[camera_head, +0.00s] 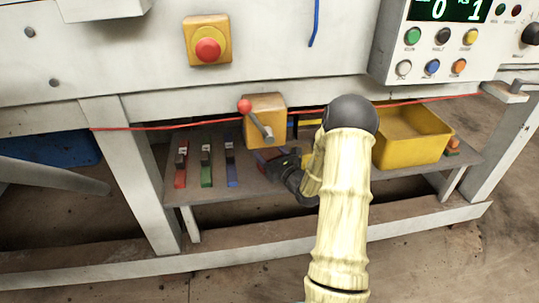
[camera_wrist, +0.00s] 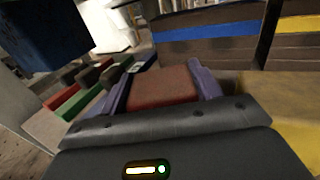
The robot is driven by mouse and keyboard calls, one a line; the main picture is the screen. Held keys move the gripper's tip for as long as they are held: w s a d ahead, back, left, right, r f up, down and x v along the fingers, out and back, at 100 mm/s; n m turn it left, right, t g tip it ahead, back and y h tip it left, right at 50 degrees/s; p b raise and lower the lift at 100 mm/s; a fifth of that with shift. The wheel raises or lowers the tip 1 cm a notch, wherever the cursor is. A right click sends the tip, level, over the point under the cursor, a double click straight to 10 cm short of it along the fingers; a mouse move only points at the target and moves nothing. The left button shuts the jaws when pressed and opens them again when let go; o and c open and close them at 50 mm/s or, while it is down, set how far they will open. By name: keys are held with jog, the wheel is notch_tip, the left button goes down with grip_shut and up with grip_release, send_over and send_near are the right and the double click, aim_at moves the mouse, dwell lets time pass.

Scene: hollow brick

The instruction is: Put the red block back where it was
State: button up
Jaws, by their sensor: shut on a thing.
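My gripper (camera_wrist: 163,88) is shut on a red block (camera_wrist: 165,83), held between its two purple fingers in the wrist view. In the head view my gripper (camera_head: 268,157) is low over the grey shelf (camera_head: 245,188), under the lever box and right of the coloured strips; the block is mostly hidden there. A red strip (camera_head: 181,172), a green strip (camera_head: 206,170) and a blue strip (camera_head: 231,168) lie side by side on the shelf, each with a small dark piece on it. I cannot tell whether the red block touches anything below.
A yellow bin (camera_head: 425,150) stands on the shelf's right, partly behind my arm. A yellow-orange box with a red-knobbed lever (camera_head: 264,118) and a red cord (camera_head: 180,127) are above my gripper. Brown faces with a blue stripe (camera_wrist: 205,31) and a yellow stripe (camera_wrist: 300,24) stand ahead.

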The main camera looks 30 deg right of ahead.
jog(key=o, duration=0.9)
jog(key=shift+f, duration=0.1)
jog(key=shift+r, duration=0.2)
jog(key=s+d+p, duration=0.1)
jog(key=s+p, duration=0.2)
jog(key=s, duration=0.9)
jog(key=shift+d+p, duration=0.2)
jog(key=shift+p, duration=0.2)
